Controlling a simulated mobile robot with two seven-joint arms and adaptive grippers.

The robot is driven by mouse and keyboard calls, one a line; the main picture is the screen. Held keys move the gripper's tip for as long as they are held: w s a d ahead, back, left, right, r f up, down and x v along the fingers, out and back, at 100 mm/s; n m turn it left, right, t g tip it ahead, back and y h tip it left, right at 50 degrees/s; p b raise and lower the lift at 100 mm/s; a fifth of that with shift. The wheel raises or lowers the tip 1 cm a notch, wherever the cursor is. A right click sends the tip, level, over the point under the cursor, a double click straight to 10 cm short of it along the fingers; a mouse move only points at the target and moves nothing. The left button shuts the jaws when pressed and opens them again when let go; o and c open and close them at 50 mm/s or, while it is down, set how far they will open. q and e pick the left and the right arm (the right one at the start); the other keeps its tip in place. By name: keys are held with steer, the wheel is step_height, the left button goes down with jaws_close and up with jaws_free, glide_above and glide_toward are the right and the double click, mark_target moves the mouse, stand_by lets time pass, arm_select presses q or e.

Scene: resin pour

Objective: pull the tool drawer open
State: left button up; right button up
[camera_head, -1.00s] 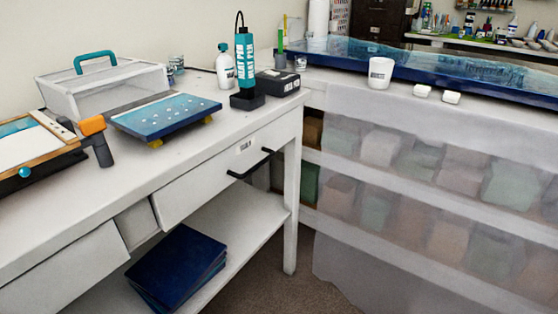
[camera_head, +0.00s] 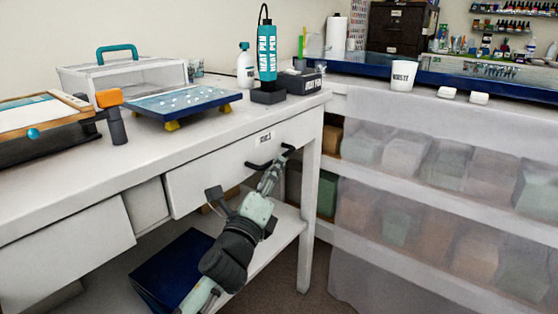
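The tool drawer (camera_head: 215,176) is the pale front with a small label under the right part of the white workbench. My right gripper is not in view.
The workbench top (camera_head: 60,157) holds a clear box, a blue panel (camera_head: 185,100), an orange-topped tool (camera_head: 111,114) and a heat pen (camera_head: 267,52). Dark blue boards (camera_head: 165,270) lie on the shelf below. A curtained shelf (camera_head: 430,215) stands right. Floor shows between.

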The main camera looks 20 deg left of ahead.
arm_select(q)
steer(key=x, duration=0.5)
steer(key=shift+w, duration=0.2)
jaws_close()
